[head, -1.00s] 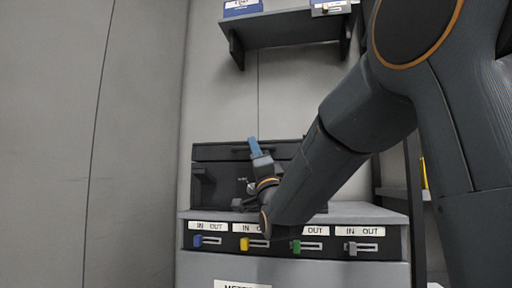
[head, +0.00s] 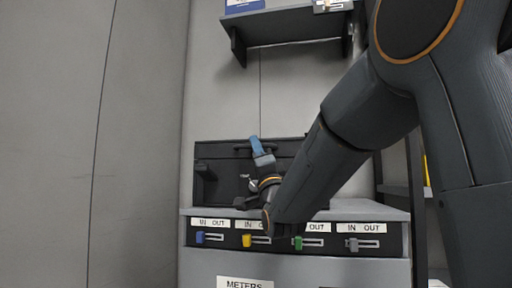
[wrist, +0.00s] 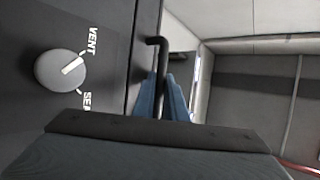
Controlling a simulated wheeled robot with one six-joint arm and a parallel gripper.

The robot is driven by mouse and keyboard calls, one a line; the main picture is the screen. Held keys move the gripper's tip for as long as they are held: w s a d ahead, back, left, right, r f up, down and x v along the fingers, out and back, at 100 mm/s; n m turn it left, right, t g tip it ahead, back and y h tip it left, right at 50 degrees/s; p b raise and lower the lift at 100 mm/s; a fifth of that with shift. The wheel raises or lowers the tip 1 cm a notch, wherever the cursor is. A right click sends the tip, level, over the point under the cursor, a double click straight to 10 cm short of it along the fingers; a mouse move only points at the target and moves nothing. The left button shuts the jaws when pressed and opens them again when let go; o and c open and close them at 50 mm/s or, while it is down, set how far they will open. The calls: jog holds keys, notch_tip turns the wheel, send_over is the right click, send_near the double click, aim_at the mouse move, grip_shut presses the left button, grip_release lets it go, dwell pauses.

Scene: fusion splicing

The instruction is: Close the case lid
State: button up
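The black case (head: 207,189) stands on top of the grey meter cabinet in the head view. Its lid (head: 215,150) is the dark panel along the top, with a bar handle (head: 241,148) on its front. How far the lid is open is hard to tell, since my arm hides the case's right part. My gripper (head: 256,142) is at the handle. In the wrist view the blue fingers (wrist: 162,98) lie close on both sides of the black handle bar (wrist: 157,45) and appear shut on it. A round knob (wrist: 60,70) marked VENT shows at left there.
The grey cabinet (head: 195,212) below has a row of IN/OUT sliders, including blue (head: 199,238), yellow (head: 247,240), green (head: 298,243) and grey (head: 352,245). A wall shelf (head: 285,26) is above the case. The wall to the left is clear.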

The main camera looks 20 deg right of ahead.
jog(key=shift+w+f, duration=0.25)
jog(key=shift+f, duration=0.35)
jog(key=p+v, duration=0.2)
jog(key=v, duration=0.5)
jog(key=shift+s+r, duration=0.25)
jog(key=shift+s, duration=0.25)
